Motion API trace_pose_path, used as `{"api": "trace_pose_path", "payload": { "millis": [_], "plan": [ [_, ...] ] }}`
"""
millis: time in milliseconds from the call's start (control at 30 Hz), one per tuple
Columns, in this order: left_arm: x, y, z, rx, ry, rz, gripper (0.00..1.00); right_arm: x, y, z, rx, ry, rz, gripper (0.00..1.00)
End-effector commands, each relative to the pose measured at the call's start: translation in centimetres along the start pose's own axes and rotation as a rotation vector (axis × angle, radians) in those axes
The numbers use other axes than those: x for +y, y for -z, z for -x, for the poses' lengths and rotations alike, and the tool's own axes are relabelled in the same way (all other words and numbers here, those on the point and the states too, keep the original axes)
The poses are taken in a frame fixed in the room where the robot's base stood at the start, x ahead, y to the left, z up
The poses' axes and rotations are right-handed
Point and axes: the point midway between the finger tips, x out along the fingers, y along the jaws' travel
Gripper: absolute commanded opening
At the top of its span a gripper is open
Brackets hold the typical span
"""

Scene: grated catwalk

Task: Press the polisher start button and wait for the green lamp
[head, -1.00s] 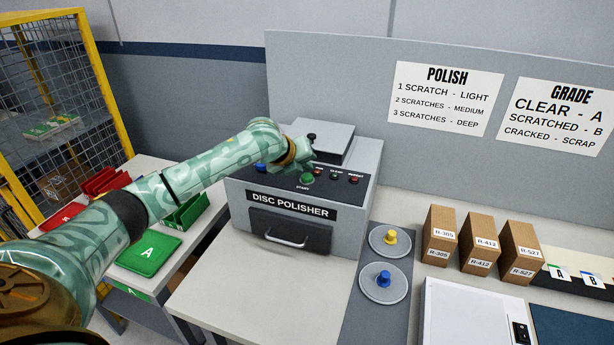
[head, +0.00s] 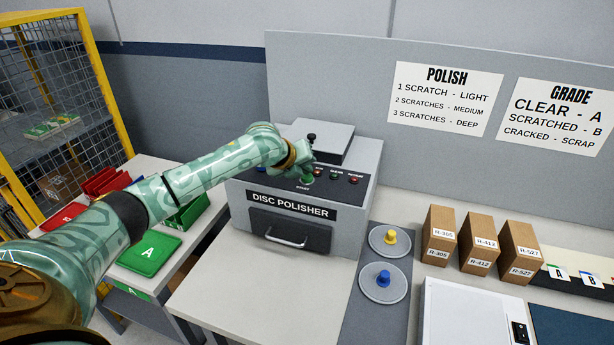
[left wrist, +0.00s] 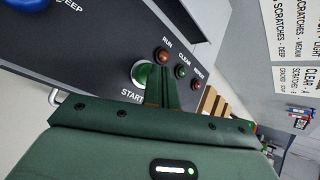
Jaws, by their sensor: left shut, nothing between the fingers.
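The disc polisher (head: 347,200) is a grey machine with a sloped dark panel. Its green start button (head: 307,181) also shows in the left wrist view (left wrist: 140,72). My left gripper (head: 305,170) is shut and empty, its tips at the start button; in the left wrist view the fingers (left wrist: 162,88) overlap the button's right side. I cannot tell whether they touch it. The CLEAR lamp (left wrist: 183,72) is dark green and looks unlit, between the dull orange-brown RUN lamp (left wrist: 163,56) and a red lamp (left wrist: 198,86). My right gripper is out of view.
Brown boxes (head: 480,242) stand farther right. A green A tray (head: 150,254) is at left.

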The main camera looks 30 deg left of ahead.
Motion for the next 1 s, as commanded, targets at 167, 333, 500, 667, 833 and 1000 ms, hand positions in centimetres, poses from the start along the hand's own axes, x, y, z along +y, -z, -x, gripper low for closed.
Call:
{"api": "trace_pose_path", "payload": {
  "millis": [167,333,500,667,833,1000],
  "plan": [
    [0.06,0.08,-0.10,0.000,0.000,0.000,0.00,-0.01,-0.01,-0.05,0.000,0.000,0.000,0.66],
    [0.17,0.19,-0.25,0.000,0.000,0.000,0.00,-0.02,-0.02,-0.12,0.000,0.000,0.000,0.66],
    [0.27,0.30,-0.40,0.000,0.000,0.000,0.00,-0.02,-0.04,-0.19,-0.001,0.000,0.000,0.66],
    [0.37,0.41,-0.54,0.000,0.000,0.000,0.00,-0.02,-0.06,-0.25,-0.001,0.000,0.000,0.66],
    [0.49,0.53,-0.69,0.001,0.000,0.000,0.00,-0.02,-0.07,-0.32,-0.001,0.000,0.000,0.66],
    [0.62,0.66,-0.84,0.001,-0.001,0.000,0.00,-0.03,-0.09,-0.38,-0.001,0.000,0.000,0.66]
  ]
}}
